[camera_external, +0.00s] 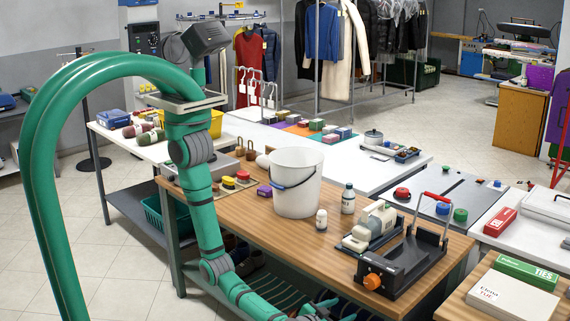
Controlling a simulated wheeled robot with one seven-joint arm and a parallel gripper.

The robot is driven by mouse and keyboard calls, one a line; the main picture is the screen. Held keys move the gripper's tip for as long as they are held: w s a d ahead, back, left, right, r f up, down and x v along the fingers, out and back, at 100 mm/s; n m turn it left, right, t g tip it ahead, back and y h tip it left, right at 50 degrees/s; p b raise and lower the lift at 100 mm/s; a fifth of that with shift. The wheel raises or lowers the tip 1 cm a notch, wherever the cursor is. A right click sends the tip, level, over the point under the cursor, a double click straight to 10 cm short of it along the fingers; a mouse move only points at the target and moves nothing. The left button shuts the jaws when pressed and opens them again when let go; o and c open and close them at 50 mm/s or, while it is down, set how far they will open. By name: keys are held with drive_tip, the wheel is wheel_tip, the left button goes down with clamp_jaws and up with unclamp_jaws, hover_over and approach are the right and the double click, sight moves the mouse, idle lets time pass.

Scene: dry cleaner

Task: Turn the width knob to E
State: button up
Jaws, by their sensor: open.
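A black machine (408,257) with an upright frame and a red-tipped lever stands at the front right of the wooden bench. An orange knob (373,282) sits low on its near left side and looks like the width knob. No letters or pointer can be read on it at this size. My green arm reaches down in front of the bench. My gripper (326,309) shows at the bottom edge, partly cut off, below and left of the orange knob and apart from it. It is open; nothing is seen between its fingers.
A white bucket (297,184) stands on the wooden bench (272,218), with two small bottles and a cream-and-grey device (371,228) between it and the machine. Red and yellow buttons (229,183) are at the bench's left. A book (513,297) and green box (526,272) lie on the right table.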

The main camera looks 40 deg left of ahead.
sight(369, 284)
drive_tip(key=s+d+r+n+t, duration=0.1)
drive_tip(key=s+d+r+t, duration=0.1)
drive_tip(key=s+d+r, duration=0.3)
drive_tip(key=s+d+r+n+t, duration=0.1)
drive_tip(key=s+d+r+n, duration=0.1)
drive_tip(key=r, duration=0.6)
drive_tip(key=w, duration=1)
drive_tip(key=shift+w+d+f, duration=0.1)
drive_tip(key=shift+w, duration=0.25)
drive_tip(key=shift+c, duration=0.6)
drive_tip(key=c, duration=0.9)
